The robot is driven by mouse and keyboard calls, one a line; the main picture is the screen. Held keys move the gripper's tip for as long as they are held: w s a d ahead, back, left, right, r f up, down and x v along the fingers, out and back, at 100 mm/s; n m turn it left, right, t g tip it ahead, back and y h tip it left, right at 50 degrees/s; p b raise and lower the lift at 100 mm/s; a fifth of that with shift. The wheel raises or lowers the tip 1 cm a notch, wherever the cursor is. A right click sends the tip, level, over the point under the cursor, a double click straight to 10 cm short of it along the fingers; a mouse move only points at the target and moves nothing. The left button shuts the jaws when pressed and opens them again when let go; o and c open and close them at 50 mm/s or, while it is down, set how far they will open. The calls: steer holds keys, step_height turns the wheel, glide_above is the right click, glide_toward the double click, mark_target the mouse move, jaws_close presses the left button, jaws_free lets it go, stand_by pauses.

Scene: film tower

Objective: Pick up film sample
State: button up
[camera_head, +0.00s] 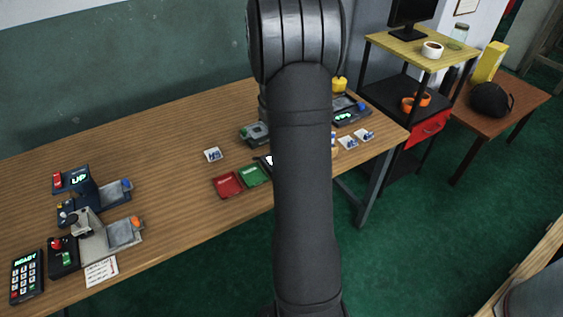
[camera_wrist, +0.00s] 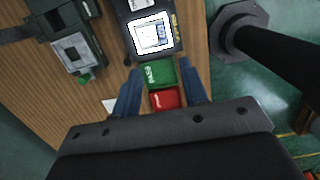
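Small white film samples with dark blue marks lie on the wooden table. One film sample (camera_head: 213,155) lies alone left of the arm. Two more, a nearer film sample (camera_head: 347,143) and a farther one (camera_head: 364,135), lie at the right end. In the wrist view my gripper (camera_wrist: 161,70) is open, with nothing held between its two blue fingers. It points down over a green tray (camera_wrist: 158,74) and a red tray (camera_wrist: 164,99). A white piece (camera_wrist: 108,105), perhaps a film sample, shows beside the left finger, partly hidden. My arm hides the gripper in the head view.
A lit viewer screen (camera_wrist: 152,34) lies beyond the green tray. A grey device (camera_wrist: 75,52) stands left of it. At the table's left are a keypad (camera_head: 27,276) and devices with levers (camera_head: 110,235). The table's middle left is clear.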

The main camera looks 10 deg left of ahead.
steer(key=f, duration=0.8)
steer(key=shift+w+d+f, duration=0.25)
steer(key=shift+w+d, duration=0.1)
steer(key=shift+d+f, duration=0.2)
steer(key=shift+f, duration=1.15)
steer(key=shift+d+f, duration=0.2)
steer(key=shift+f, duration=1.1)
jaws_close()
